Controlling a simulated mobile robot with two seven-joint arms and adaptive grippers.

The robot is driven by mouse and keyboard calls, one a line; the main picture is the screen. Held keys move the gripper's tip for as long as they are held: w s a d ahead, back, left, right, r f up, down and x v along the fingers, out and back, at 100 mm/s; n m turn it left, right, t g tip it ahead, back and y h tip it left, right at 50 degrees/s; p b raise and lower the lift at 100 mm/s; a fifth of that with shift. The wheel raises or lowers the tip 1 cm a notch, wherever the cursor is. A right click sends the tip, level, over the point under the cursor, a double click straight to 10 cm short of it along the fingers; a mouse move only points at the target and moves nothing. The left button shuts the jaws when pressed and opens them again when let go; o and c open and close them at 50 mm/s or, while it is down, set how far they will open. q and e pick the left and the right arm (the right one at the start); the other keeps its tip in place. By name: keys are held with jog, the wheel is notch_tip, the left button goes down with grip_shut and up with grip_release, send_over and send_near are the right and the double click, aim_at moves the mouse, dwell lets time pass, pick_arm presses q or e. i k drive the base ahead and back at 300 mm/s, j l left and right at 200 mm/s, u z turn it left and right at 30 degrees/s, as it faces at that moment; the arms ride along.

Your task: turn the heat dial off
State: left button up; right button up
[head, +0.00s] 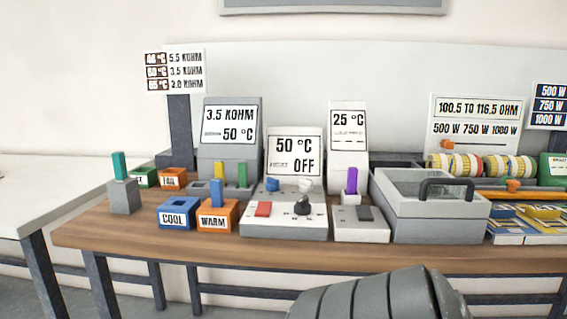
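A grey control box (284,228) stands on the wooden bench near the middle of the head view. A black knob (302,207) on its top looks like the heat dial; its pointer setting is too small to read. The display (295,153) above the box reads 50 °C and OFF. A grey rounded part of my own arm shows at the bottom centre, in front of the bench. Neither gripper is in view.
Left of the box are blue COOL (177,213) and orange WARM (217,215) bins. Bare wood (130,233) runs along the front.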

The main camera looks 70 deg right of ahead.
aim_at(302, 207)
jog(key=z, duration=2)
jog(key=k, duration=0.1)
